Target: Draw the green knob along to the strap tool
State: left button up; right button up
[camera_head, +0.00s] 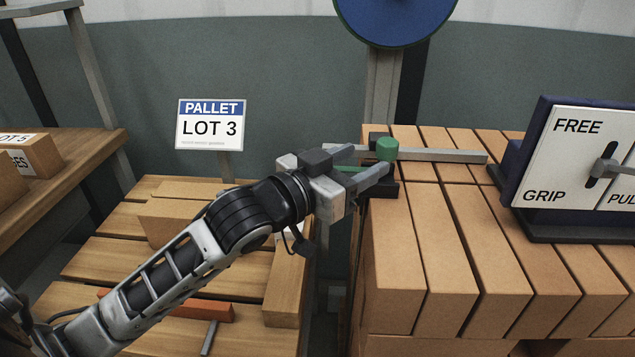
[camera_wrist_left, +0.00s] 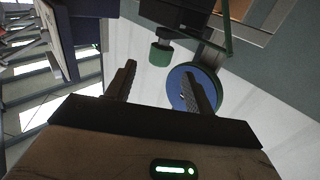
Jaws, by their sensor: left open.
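The green knob (camera_head: 387,149) stands on a dark block at the left end of a metal rail on the brick stack. It also shows in the left wrist view (camera_wrist_left: 160,54), beyond and between the fingers. My left gripper (camera_head: 371,164) is open at the knob's left, its fingers pointing toward it; I see no grip on it. A dark blue unit marked FREE, GRIP and PUL (camera_head: 560,150), apparently the strap tool, stands at the right with a grey lever. A short green strip (camera_head: 347,169) shows between the fingers. My right gripper is out of view.
The rail (camera_head: 440,155) runs right over the bricks (camera_head: 395,250) toward the blue unit. A blue reel (camera_head: 395,15) hangs on a post behind. A LOT 3 sign (camera_head: 210,126) and a wooden pallet (camera_head: 125,228) are at the left; a gap separates pallet and stack.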

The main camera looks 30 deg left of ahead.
pick_arm(q)
jog(key=p+v, duration=0.2)
jog(key=v, duration=0.6)
jog(key=shift+s, duration=0.25)
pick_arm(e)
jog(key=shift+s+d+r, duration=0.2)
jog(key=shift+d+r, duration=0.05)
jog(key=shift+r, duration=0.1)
pick_arm(q)
jog(key=shift+a, duration=0.1)
